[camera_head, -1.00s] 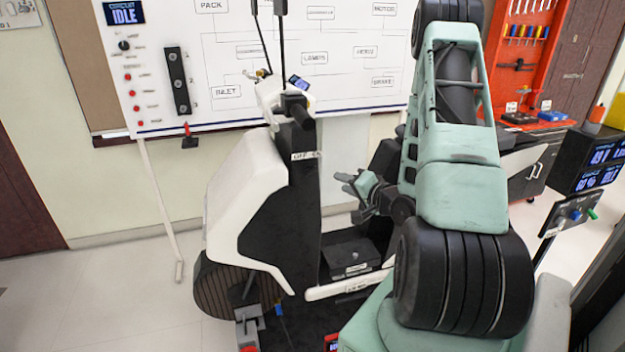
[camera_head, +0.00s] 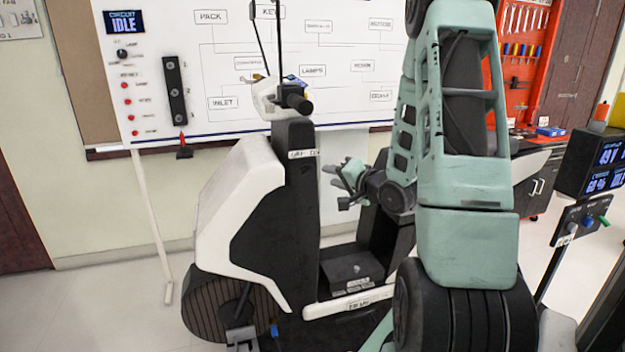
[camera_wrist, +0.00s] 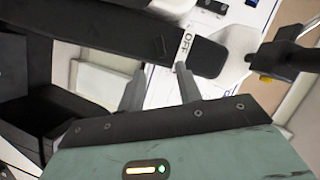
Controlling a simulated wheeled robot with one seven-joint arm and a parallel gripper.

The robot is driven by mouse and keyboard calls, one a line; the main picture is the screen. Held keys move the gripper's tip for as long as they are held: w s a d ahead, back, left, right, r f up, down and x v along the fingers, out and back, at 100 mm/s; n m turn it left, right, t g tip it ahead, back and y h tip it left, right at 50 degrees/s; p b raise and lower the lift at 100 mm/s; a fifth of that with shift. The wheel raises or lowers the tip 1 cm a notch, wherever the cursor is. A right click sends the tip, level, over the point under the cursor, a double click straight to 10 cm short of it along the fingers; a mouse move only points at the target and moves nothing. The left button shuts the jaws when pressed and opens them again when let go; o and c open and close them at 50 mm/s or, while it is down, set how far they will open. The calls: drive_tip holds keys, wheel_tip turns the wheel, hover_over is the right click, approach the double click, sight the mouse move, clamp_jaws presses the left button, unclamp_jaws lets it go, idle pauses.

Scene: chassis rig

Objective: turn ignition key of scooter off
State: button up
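The white and black scooter (camera_head: 240,195) stands upright left of the arm in the head view. Its black front column (camera_head: 300,200) carries a white label (camera_head: 302,154) near the top.
The handlebar (camera_head: 295,98) juts out above the column. The scooter's footboard (camera_head: 350,302) and a dark box (camera_head: 352,268) lie below my gripper. A whiteboard (camera_head: 225,45) stands behind, its display reading "IDLE". A control post (camera_head: 580,220) stands at right.

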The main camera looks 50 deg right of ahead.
sight(309, 170)
drive_tip(key=p+x, duration=0.1)
drive_tip(key=x, duration=0.8)
drive_tip(key=shift+w, duration=0.4)
clamp_jaws()
